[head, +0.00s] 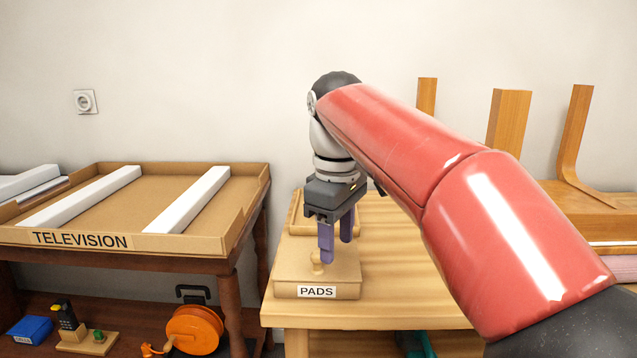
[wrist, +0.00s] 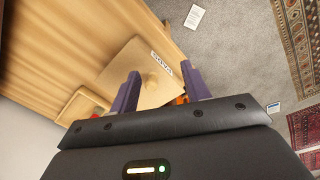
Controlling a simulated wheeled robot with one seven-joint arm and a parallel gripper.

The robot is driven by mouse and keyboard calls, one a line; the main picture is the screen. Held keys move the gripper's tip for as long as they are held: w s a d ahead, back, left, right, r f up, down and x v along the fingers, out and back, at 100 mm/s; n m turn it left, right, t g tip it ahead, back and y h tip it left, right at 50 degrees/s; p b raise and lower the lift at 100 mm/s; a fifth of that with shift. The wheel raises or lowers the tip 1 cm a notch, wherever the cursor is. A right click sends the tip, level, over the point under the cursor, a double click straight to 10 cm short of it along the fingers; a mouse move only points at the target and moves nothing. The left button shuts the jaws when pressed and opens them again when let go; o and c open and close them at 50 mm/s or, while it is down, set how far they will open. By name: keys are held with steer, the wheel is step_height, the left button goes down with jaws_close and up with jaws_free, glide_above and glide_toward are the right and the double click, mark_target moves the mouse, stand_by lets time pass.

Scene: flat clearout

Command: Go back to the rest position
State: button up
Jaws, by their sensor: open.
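My gripper (head: 337,242) points down over the light wooden table, above the box labelled PADS (head: 290,289). My red arm reaches in from the right.
A cardboard tray marked TELEVISION (head: 80,240) lies on a dark table at left, with white strips inside. An orange cable reel (head: 195,330) is on the shelf below. Upturned wooden chair legs (head: 508,120) stand at right. A paper (wrist: 194,17) lies on the carpet.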

steer(key=s+d+f+m+t, duration=0.2)
steer(key=s+d+f+m, duration=0.4)
steer(key=s+f, duration=0.2)
steer(key=s+d+f+m+t, duration=0.2)
steer(key=s+d+f+m, duration=0.3)
steer(key=s+f, duration=0.4)
steer(key=shift+s+d+f+m+t, duration=0.15)
steer(key=shift+s+d+m+t, duration=0.25)
steer(key=shift+s+d, duration=0.3)
steer(key=shift+w+d, duration=0.1)
steer(key=shift+c, duration=1.2)
steer(key=shift+d, duration=0.1)
